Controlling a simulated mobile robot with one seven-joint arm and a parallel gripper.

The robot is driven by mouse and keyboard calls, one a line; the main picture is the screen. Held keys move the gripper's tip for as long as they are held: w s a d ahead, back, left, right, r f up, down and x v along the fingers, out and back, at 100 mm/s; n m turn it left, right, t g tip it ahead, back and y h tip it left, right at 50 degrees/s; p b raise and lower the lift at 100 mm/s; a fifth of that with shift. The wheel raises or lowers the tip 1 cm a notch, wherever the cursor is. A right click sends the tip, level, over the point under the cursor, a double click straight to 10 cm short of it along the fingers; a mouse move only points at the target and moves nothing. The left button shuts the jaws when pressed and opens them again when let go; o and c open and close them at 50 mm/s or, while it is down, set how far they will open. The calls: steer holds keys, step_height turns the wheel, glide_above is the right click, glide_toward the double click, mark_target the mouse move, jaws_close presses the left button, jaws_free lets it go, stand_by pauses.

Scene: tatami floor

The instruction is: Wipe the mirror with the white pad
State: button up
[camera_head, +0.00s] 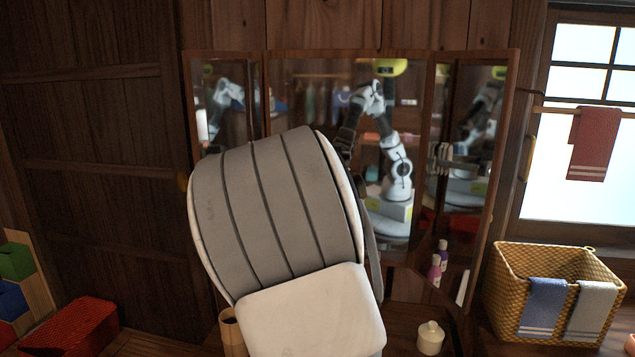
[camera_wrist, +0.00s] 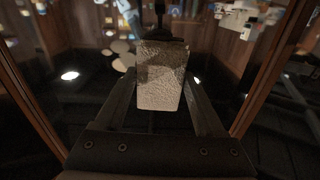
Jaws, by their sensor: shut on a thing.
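The mirror (camera_head: 300,95) has three wood-framed panels and stands on a dark wooden top against the plank wall. The robot's reflection shows in its glass. My own arm covers the lower left of the centre panel in the head view and hides most of my gripper and the pad there. In the wrist view my gripper (camera_wrist: 160,75) is shut on the white pad (camera_wrist: 161,92), a pale, textured block between the two dark fingers. The pad faces the dark glass, with a wooden frame edge at each side. Whether it touches the glass I cannot tell.
A wooden cup (camera_head: 230,336) stands left. A wicker basket (camera_head: 505,288) with towels is at right; a red bin (camera_head: 75,328) is at lower left.

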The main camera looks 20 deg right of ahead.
mark_target(358, 175)
steer(key=shift+s+d+f+b, duration=0.1)
steer(key=shift+s+d+b, duration=0.25)
steer(key=shift+d, duration=0.2)
steer(key=shift+s+d+b, duration=0.25)
steer(key=shift+d+b, duration=0.1)
steer(key=shift+d, duration=0.2)
steer(key=shift+s+d+b, duration=0.45)
steer(key=shift+d, duration=0.25)
steer(key=shift+s+d+b, duration=0.4)
steer(key=shift+s+d, duration=0.05)
steer(key=shift+d, duration=0.25)
steer(key=shift+s+d+b, duration=0.45)
steer(key=shift+d, duration=0.25)
steer(key=shift+w+a+r+p, duration=0.1)
steer(key=shift+w+a+p, duration=0.85)
steer(key=shift+a, duration=0.3)
steer(key=shift+w+a+r+p, duration=0.1)
steer(key=shift+w+a+p, duration=0.6)
steer(key=shift+a+p, duration=0.5)
steer(key=shift+w+a+r+p, duration=0.1)
steer(key=shift+w+a+p, duration=0.8)
steer(key=shift+a, duration=0.45)
steer(key=shift+w+a+f+p, duration=0.15)
steer(key=shift+w+a+p, duration=0.45)
steer(key=shift+a, duration=0.3)
steer(key=p+v, duration=0.1)
steer(key=v, duration=0.5)
